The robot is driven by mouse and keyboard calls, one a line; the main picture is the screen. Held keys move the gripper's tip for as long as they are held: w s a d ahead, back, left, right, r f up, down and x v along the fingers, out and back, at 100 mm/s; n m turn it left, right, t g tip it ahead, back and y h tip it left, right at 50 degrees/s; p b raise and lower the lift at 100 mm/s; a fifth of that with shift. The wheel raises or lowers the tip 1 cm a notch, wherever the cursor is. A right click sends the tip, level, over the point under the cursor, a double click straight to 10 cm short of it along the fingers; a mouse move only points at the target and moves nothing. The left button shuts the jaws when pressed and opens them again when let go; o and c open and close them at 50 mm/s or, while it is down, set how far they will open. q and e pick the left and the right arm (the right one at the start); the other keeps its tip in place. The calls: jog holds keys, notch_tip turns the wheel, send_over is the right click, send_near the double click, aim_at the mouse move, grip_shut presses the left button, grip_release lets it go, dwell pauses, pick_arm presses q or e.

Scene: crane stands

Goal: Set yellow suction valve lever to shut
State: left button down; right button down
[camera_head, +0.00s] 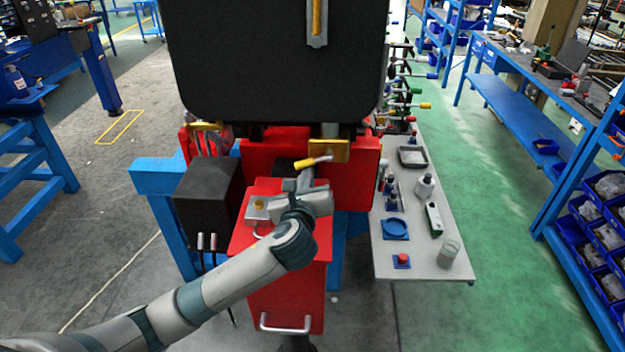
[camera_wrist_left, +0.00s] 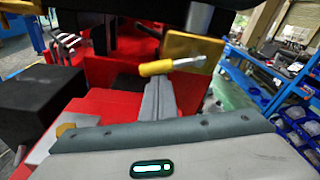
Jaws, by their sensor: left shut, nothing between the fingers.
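The yellow suction valve lever (camera_head: 313,161) sticks out to the left from a brass valve block (camera_head: 343,151) on the red body of the crane stand. In the left wrist view, the yellow lever (camera_wrist_left: 172,65) lies nearly level, its right end a little higher, with the brass plate (camera_wrist_left: 190,52) behind it. My left gripper (camera_head: 305,178) is just below the lever, its fingers shut and empty. In the left wrist view, the fingertips (camera_wrist_left: 158,82) are right under the lever grip; I cannot tell whether they touch it. My right gripper is not in view.
A large black panel (camera_head: 275,60) hangs above the valve. A black box (camera_head: 207,198) stands to the left, and a red cabinet (camera_head: 290,285) lies below my arm. A grey table (camera_head: 405,262) with small parts stands to the right.

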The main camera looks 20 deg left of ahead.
pick_arm(q)
jog(key=shift+s+a+r+m, duration=0.1)
jog(key=shift+a+r+m, duration=0.1)
jog(key=shift+r+m, duration=0.3)
jog(key=shift+s+a+r+m, duration=0.1)
jog(key=shift+a+r+m, duration=0.1)
jog(key=shift+r+m, duration=0.25)
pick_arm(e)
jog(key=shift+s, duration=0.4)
pick_arm(q)
jog(key=shift+r, duration=0.1)
jog(key=shift+s+a, duration=0.1)
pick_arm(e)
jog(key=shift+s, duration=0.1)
